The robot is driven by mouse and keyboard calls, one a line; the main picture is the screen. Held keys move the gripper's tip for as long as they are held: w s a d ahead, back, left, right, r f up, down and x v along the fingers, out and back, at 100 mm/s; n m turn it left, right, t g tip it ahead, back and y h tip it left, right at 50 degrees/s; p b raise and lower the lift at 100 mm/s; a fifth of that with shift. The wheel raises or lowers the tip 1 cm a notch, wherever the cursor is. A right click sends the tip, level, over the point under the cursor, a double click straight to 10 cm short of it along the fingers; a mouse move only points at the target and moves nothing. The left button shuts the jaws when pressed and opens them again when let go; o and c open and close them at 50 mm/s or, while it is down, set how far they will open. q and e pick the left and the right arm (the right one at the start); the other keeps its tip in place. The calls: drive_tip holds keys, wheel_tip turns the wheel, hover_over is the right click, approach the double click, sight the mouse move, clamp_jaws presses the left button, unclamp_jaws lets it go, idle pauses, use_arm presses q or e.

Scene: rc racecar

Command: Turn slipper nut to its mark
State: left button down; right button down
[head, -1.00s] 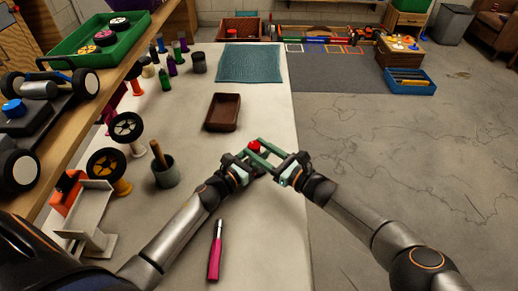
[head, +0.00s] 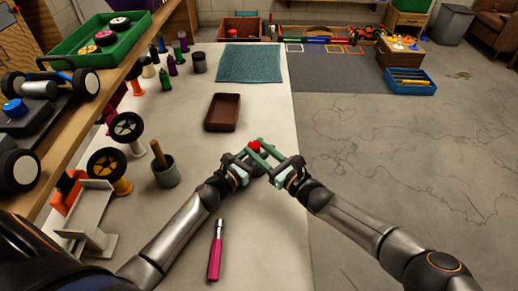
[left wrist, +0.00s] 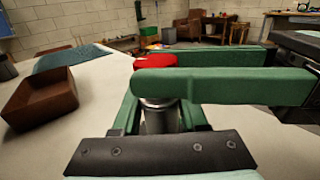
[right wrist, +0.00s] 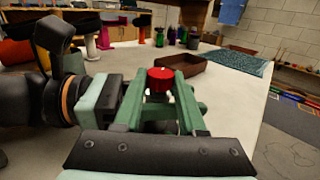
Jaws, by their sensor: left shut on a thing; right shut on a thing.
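The red slipper nut (head: 254,146) is above the pale table, where my two grippers meet. In the left wrist view the nut (left wrist: 155,61) sits on top of a grey metal cylinder (left wrist: 160,118). My left gripper (head: 246,157) is shut on this cylinder from below the nut. My right gripper (head: 260,149) is shut on the red nut, with a green finger on each side in the right wrist view (right wrist: 160,96). A small pale spot shows on the nut's top there, but I cannot tell whether it lines up with a mark.
A brown tray (head: 222,112) lies just beyond my grippers. A pink-handled tool (head: 215,258) lies on the near table. A grey cup (head: 166,174), wheels and a white stand (head: 92,215) are at the left. A teal mat (head: 249,62) is at the back.

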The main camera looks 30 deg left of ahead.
drive_tip(key=shift+s+m+t+h, duration=0.15)
drive_tip(key=shift+m+t+h, duration=0.65)
drive_tip(key=shift+t, duration=0.4)
drive_tip(key=shift+c, duration=2.3)
unclamp_jaws()
drive_tip(key=shift+d, duration=0.1)
drive_tip(key=shift+v, duration=5.9)
drive_tip(key=shift+s+f, duration=0.1)
